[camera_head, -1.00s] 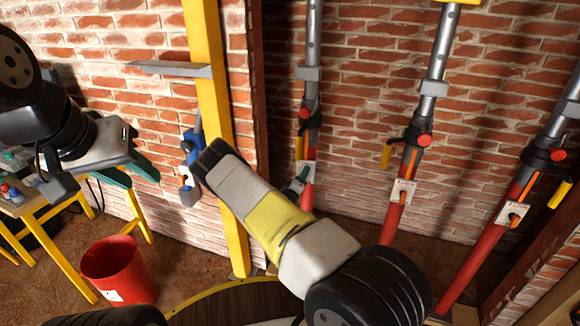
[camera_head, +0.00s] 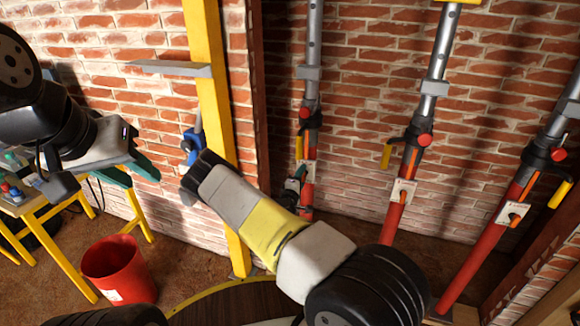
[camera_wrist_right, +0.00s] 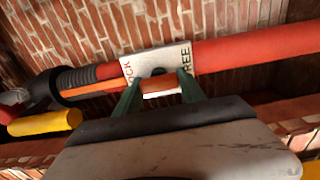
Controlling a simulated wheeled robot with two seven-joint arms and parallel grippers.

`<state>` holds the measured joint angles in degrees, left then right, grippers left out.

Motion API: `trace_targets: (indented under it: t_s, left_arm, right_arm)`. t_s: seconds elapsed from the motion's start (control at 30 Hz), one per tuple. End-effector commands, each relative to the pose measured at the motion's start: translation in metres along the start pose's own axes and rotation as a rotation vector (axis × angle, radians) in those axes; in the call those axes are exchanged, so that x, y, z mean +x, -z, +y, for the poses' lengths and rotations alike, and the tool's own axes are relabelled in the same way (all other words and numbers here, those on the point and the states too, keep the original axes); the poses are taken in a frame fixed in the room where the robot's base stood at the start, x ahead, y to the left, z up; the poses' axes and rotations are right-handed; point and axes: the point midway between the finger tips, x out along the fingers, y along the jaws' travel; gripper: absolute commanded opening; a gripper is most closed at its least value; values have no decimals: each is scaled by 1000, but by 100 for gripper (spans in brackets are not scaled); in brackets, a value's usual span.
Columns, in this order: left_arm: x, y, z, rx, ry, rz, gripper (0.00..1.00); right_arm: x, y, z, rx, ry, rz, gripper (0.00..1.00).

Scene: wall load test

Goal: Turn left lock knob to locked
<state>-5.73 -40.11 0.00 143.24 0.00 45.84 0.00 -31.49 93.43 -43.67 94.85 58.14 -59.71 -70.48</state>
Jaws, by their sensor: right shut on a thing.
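The left lock knob (camera_wrist_right: 158,86) is a small orange-and-white bar on a white plate (camera_wrist_right: 176,62) lettered LOCK at its left end and FREE at its right. The plate sits on the leftmost red-and-grey prop; it also shows in the head view (camera_head: 308,172). My right gripper (camera_wrist_right: 160,88) is shut on the knob, with one green fingertip on each side of it. In the head view, my right forearm partly hides this gripper (camera_head: 297,183). My left gripper (camera_head: 104,174) hangs at the left, away from the props, with its fingers apart and nothing seen between them.
Two more props with similar plates, the middle one (camera_head: 403,190) and the right one (camera_head: 512,213), stand to the right. A yellow post (camera_head: 211,110) with a blue fitting (camera_head: 192,145) stands left of the props. A red bucket (camera_head: 118,270) stands on the floor at lower left.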

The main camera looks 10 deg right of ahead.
Motion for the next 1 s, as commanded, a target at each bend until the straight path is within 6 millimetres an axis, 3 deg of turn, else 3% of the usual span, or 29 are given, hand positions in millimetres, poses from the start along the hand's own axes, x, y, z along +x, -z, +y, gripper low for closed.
trace_targets:
  t_s: [0.3, 0.33, 0.43, 0.77, 1.0]
  left_arm:
    - [0, 0, 0, 0, 0, 0, 36]
    - [0, 0, 0, 0, 0, 0, 36]
    - [0, 0, 0, 0, 0, 0, 36]
    - [0, 0, 0, 0, 0, 0, 36]
    - [0, 0, 0, 0, 0, 0, 36]
  right_arm:
    - [-1, 0, -2, -5, 4, 1, 7]
    - [-1, 0, -2, -5, 4, 1, 51]
    - [-1, 0, -2, -4, 4, 1, 69]
    - [-2, 0, -1, -2, 2, 1, 69]
    - [-35, 2, -1, -4, 3, 3, 69]
